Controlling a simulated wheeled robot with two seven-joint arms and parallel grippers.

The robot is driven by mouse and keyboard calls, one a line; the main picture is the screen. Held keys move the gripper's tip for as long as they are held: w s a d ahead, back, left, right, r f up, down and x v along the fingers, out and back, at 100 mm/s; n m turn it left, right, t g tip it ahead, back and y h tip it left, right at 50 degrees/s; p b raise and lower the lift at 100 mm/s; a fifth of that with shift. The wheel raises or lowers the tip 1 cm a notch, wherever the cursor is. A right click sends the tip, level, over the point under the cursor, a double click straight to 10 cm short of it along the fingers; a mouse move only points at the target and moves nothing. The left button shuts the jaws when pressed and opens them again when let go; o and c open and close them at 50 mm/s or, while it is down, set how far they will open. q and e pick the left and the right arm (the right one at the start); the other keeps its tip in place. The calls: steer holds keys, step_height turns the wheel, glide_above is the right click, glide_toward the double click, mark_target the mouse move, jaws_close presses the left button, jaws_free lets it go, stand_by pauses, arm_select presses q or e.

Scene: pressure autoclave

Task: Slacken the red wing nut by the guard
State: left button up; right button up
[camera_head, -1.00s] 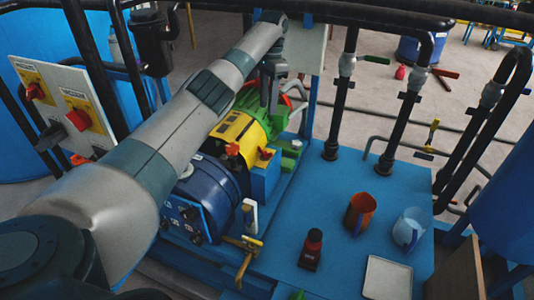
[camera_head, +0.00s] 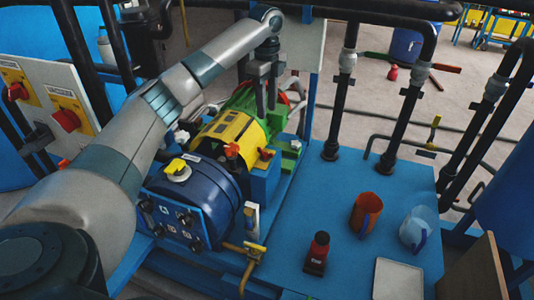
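The yellow guard (camera_head: 222,131) sits between the blue vessel (camera_head: 190,195) and the green motor (camera_head: 245,98). A red winged knob (camera_head: 232,150) stands upright at the near edge of the guard. A second, smaller red piece (camera_head: 266,154) lies just right of it, on a blue block; I cannot tell for sure which of the two is the wing nut. My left gripper (camera_head: 265,108) points down above the motor, behind and above both red pieces, apart from them. Its two fingers stand apart with nothing visible between them. My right gripper is out of view.
A panel with red switches (camera_head: 66,120) stands left.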

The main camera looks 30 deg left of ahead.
mark_target(267, 155)
arm_select(q)
steer(key=shift+s+d, duration=0.2)
steer(key=shift+d, duration=0.05)
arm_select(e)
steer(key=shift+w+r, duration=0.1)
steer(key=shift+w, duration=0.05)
arm_select(q)
steer(key=shift+f, duration=0.15)
